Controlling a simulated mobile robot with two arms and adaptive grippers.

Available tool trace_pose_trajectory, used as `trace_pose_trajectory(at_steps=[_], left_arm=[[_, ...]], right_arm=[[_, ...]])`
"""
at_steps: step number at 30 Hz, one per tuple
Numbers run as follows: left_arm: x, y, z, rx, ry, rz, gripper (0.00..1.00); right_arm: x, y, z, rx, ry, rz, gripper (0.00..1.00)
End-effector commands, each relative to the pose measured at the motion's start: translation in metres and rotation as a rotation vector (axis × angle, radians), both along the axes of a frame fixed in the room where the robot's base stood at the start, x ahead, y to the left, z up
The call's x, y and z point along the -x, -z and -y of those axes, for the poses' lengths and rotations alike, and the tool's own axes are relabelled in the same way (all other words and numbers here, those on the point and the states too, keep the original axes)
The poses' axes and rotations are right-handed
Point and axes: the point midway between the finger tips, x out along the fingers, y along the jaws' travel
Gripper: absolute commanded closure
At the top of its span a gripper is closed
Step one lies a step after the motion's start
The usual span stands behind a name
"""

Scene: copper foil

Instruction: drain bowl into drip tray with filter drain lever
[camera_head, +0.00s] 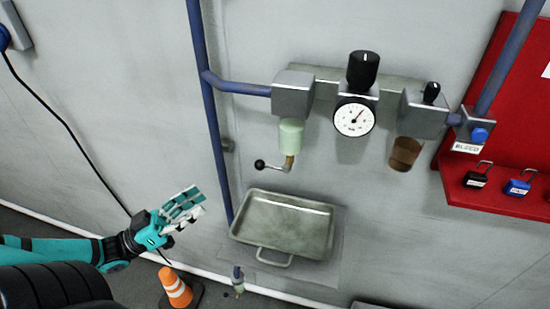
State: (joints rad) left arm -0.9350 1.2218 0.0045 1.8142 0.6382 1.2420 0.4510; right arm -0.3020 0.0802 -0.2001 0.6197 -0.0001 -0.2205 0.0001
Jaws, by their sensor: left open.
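The filter bowl (291,135), pale green and translucent, hangs under the left grey block of the wall unit. A drain lever (270,166) with a black ball knob sticks out to the left from the brass fitting under the bowl. The metal drip tray (284,259) is fixed on the wall below, with a handle-like loop on its front. My left gripper (186,203) is open and empty, left of the tray and below and left of the lever, apart from both. My right gripper is not in view.
A blue pipe (211,120) runs down the wall between my left gripper and the bowl. A gauge (354,118), a brown bowl (404,153) and a red padlock board (495,150) are to the right. An orange cone (175,287) stands below my gripper.

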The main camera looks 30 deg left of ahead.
Motion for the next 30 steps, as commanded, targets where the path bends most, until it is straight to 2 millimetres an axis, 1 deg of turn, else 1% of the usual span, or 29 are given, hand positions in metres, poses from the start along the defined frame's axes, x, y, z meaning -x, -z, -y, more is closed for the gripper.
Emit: trace_pose_trajectory(at_steps=[5,12,18,24,30], left_arm=[[-0.018,-0.009,0.014,-0.001,0.002,0.005,0.55],[-0.056,-0.028,0.044,-0.002,0.0,0.009,0.55],[-0.083,-0.042,0.065,-0.001,-0.001,0.008,0.55],[-0.105,-0.054,0.082,-0.002,-0.002,0.005,0.55],[-0.119,-0.061,0.093,-0.004,-0.002,0.004,0.55]], right_arm=[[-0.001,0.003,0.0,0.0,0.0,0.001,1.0],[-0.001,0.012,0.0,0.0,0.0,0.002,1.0],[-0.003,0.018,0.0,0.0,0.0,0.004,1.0],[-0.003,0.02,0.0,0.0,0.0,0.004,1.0],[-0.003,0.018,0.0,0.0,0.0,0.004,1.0]])
